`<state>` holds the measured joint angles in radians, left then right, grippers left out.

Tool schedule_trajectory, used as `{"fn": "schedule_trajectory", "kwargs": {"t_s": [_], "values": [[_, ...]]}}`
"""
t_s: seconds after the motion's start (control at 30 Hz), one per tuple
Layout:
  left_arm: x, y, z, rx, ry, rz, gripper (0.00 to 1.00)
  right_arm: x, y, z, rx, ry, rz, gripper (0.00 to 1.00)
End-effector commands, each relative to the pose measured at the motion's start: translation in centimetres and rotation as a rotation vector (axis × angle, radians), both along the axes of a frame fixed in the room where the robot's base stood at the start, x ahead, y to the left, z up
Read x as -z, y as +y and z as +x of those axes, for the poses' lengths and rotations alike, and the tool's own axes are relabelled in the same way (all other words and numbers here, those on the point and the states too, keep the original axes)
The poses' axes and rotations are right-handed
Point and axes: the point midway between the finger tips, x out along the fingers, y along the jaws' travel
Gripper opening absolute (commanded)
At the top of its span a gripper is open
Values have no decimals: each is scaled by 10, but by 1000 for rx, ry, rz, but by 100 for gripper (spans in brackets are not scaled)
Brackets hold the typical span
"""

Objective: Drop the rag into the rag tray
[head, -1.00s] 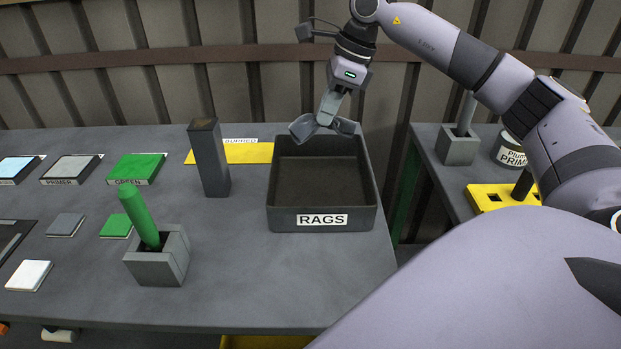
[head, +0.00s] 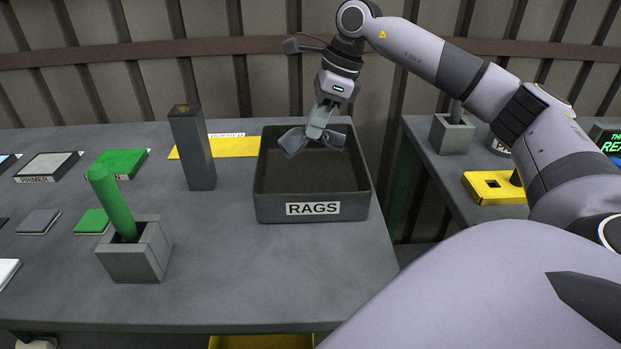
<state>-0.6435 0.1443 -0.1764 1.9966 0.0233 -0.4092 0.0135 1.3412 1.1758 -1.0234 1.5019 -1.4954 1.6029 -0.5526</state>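The rag (head: 293,142) is a small crumpled grey-blue cloth, bunched out on both sides of the fingertips. My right gripper (head: 315,132) points down and is shut on the rag. It holds the rag over the back part of the rag tray, about level with the rim; I cannot tell whether the cloth touches the back wall. The rag tray (head: 268,208) is a dark open box with a "RAGS" label on its front, and its visible floor is empty. My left gripper is not in view.
A tall dark block (head: 195,152) stands left of the tray, before a yellow strip (head: 235,147). A green rod (head: 112,205) leans in a grey holder (head: 135,258). Green and grey pads lie at left. A gap separates the second table (head: 440,172) at right.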

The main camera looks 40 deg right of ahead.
Motion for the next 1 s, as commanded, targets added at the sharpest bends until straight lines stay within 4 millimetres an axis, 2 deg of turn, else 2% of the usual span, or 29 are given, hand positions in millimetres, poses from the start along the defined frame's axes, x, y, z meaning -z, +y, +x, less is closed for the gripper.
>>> {"fn": "schedule_trajectory", "kwargs": {"t_s": [0.03, 0.1, 0.3, 0.33, 0.4, 0.43, 0.63, 0.67, 0.73, 0.77, 1.0], "values": [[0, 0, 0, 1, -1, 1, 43, 0, 0, 0, 0, 0, 0, 11], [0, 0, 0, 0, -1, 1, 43, 0, 0, 0, 0, -1, -1, 34], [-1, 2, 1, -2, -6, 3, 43, 0, 0, 0, 0, 0, 0, 34], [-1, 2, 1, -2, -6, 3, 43, 0, 0, 0, 0, 0, 0, 38], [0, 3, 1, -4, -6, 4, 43, 0, 0, 0, 0, 0, 0, 60], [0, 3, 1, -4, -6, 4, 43, 0, 0, 0, 0, 0, 0, 66], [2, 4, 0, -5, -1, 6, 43, 0, 0, 0, 0, 0, 0, 66], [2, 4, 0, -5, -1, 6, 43, 0, 0, 0, 0, 0, 0, 73], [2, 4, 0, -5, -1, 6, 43, 0, 0, 0, 0, 0, 0, 95], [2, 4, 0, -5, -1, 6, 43, 0, 0, 0, 0, 0, 0, 100], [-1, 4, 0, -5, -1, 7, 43, -3, 0, 0, 0, 2, -2, 100]]}}
